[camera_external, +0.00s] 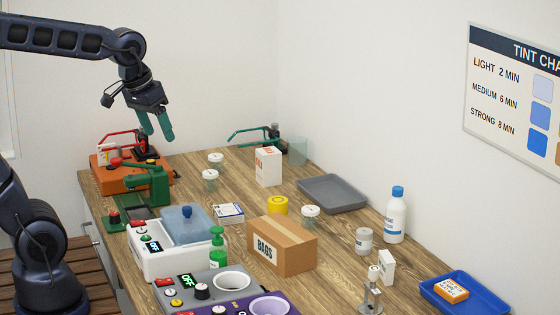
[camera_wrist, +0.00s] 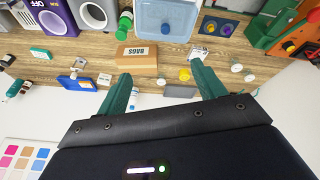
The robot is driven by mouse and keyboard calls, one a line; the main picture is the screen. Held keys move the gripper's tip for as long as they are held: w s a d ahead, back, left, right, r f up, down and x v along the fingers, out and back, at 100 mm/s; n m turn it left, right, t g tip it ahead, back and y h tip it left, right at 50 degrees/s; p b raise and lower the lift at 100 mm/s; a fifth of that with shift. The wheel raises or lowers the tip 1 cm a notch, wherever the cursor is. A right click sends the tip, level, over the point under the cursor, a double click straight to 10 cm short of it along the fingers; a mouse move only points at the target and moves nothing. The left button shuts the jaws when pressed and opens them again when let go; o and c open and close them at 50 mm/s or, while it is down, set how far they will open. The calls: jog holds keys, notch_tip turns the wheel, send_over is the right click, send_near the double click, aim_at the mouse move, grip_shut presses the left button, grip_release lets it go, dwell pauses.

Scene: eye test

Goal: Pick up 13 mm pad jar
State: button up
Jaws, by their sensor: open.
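Several small clear jars with white lids stand on the table, and I cannot read which one is the 13 mm pad jar. Two are toward the back left: a farther jar (camera_external: 215,158) and a nearer jar (camera_external: 210,177). Another jar (camera_external: 310,213) stands beside the cardboard box, and a larger white-lidded jar (camera_external: 363,241) stands farther right. In the wrist view, small jars show at the right (camera_wrist: 237,68) and near the middle (camera_wrist: 161,81). My gripper (camera_external: 159,134) is open and empty, with green fingers, high above the back left of the table, apart from every jar.
A BAGS carton (camera_external: 282,246) stands mid-table with a yellow roll (camera_external: 278,205) behind it. Orange and green presses (camera_external: 130,180) stand at the back left. A white box (camera_external: 268,166), an empty grey tray (camera_external: 333,193) and a blue-capped bottle (camera_external: 396,217) are along the wall side.

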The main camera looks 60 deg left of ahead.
jog(key=w+a+f+n+g, duration=0.1)
jog(key=w+a+n, duration=0.4)
jog(key=w+a, duration=0.4)
jog(key=n+g, duration=0.3)
jog(key=n, duration=0.9)
send_over(213, 172)
jog(key=f, duration=2)
jog(key=shift+s+d+f, duration=0.1)
jog(key=shift+s+f, duration=0.1)
jog(key=shift+f, duration=0.15)
jog(key=shift+a+f, duration=0.3)
jog(key=shift+f, duration=0.2)
jog(key=shift+w+d+f, duration=0.1)
jog(key=shift+f, duration=2.5)
jog(key=shift+w+d+f, duration=0.1)
jog(key=shift+f, duration=2.45)
jog(key=c, duration=1.1)
jog(key=shift+r, duration=0.15)
